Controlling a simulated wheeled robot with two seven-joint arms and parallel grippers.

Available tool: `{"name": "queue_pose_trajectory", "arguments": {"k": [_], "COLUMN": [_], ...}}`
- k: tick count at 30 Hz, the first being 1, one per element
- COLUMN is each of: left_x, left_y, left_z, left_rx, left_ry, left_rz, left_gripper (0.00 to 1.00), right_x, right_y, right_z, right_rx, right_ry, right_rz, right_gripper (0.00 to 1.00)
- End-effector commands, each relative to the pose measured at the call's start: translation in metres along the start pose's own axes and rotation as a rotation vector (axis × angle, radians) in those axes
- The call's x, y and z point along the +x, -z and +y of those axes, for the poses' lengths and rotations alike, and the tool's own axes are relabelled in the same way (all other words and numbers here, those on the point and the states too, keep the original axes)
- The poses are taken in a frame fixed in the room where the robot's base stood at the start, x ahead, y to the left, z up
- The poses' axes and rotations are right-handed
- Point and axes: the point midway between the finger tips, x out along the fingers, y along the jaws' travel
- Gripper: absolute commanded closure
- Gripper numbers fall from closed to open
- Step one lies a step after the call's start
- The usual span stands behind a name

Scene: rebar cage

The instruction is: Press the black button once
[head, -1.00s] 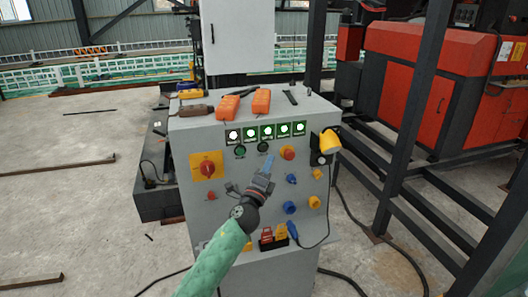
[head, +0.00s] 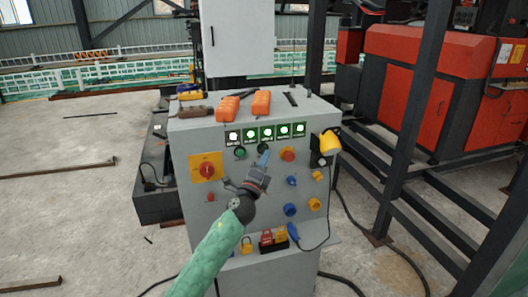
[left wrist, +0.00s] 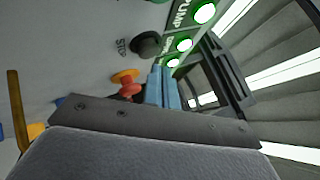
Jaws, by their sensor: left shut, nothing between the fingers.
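The grey control cabinet (head: 226,225) stands upright in front of me. A black button (head: 262,146) sits on its panel below the row of lit green indicators; in the left wrist view the black button (left wrist: 145,45) is beside the label STOP. My left gripper (head: 264,156) is shut and empty, its blue fingertips just below the button in the head view, partly overlapping it. In the left wrist view the fingertips (left wrist: 163,70) point toward the panel, close beside the button; I cannot tell whether they touch. My right gripper is not in view.
Near the fingers is a red mushroom button (head: 288,154), also in the left wrist view (left wrist: 125,80). A red rotary switch (head: 207,169), blue knobs (head: 290,209) and a yellow plug (head: 329,143) also stick out. Orange pendants (head: 261,103) lie on top.

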Motion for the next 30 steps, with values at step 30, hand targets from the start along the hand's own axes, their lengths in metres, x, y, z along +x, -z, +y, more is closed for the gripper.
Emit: {"name": "queue_pose_trajectory", "arguments": {"k": [30], "left_x": [-0.0001], "left_y": [0.0001], "left_z": [0.0000], "left_rx": [0.000], "left_ry": [0.000], "left_rz": [0.000], "left_gripper": [1.00], "right_x": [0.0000], "right_y": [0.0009], "right_z": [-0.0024], "right_rx": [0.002], "right_ry": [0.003], "right_rz": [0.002], "right_gripper": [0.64]}}
